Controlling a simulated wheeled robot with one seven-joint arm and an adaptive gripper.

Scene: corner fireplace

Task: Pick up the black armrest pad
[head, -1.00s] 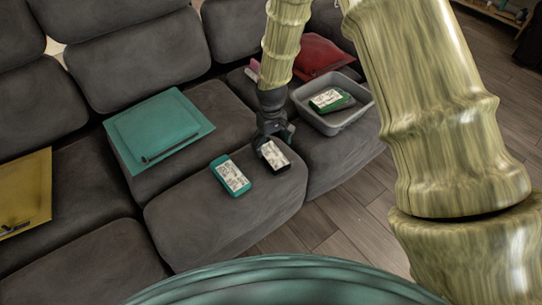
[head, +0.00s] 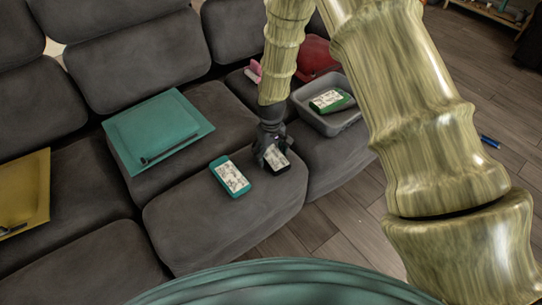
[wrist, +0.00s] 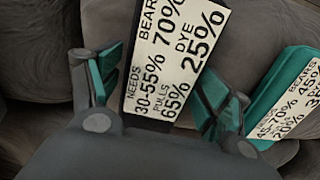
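The black armrest pad (head: 283,167) lies on the front of the grey sofa seat, with a white printed label on top. My gripper (head: 268,151) is right over it and hides part of it in the head view. In the wrist view the pad (wrist: 172,55) lies between my two teal-padded fingers (wrist: 158,92), its dark end edge nearest my palm. The fingers are spread, with a gap on the left side; the right finger looks close to the pad, and I cannot tell whether it touches.
A teal labelled pad (head: 230,177) lies just beside the black one and shows in the wrist view (wrist: 286,92). A grey bin (head: 343,123) holds a green labelled pad (head: 329,101). A teal folder (head: 160,129), a yellow folder (head: 22,190) and a red item (head: 316,57) lie on the sofa.

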